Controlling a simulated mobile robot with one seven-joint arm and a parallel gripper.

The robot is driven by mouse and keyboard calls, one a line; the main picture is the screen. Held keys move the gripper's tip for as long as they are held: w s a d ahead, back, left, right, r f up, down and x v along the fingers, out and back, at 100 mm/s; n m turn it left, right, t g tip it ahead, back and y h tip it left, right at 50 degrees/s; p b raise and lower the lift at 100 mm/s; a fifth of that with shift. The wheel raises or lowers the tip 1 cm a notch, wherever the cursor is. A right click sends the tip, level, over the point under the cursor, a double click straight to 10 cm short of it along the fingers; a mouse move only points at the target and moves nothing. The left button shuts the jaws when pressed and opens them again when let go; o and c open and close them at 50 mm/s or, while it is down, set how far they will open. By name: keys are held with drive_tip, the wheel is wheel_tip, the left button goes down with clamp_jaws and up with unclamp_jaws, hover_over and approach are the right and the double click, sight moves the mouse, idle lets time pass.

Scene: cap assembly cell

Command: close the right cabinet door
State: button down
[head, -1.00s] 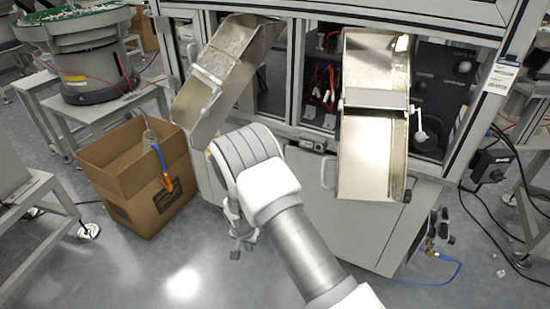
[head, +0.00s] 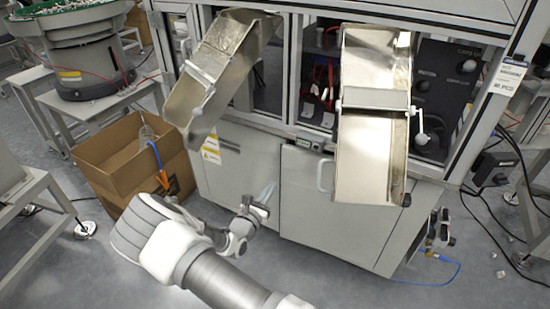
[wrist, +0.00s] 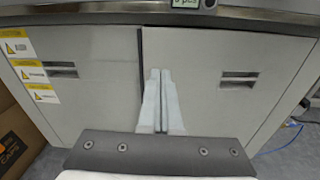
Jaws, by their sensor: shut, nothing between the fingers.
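The right cabinet door (head: 310,205) is a plain grey panel below the right metal chute. In the wrist view the right door (wrist: 220,90) has a dark recessed grip and stands beside the left door (wrist: 90,85), with a narrow dark seam between them. It looks flush or nearly so; I cannot tell whether a small gap is left. My gripper (head: 268,190) is shut and empty, in front of the cabinet near the seam. In the wrist view its pale fingertips (wrist: 160,72) are together and overlap the right door's seam-side edge. Whether they touch it is unclear.
Two metal chutes, left (head: 225,60) and right (head: 372,150), jut out above the doors. An open cardboard box (head: 135,160) stands left of the cabinet. A blue cable (head: 440,283) lies on the floor at the right. The floor before the right door is clear.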

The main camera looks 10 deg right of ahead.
drive_tip(key=n, duration=0.1)
drive_tip(key=b, duration=0.5)
approach(286, 154)
drive_tip(key=shift+t+y, duration=0.3)
drive_tip(key=shift+t, duration=0.1)
drive_tip(key=x, duration=0.6)
drive_tip(key=shift+w+d+f, duration=0.2)
drive_tip(key=shift+d, duration=0.15)
drive_tip(key=shift+w, duration=0.1)
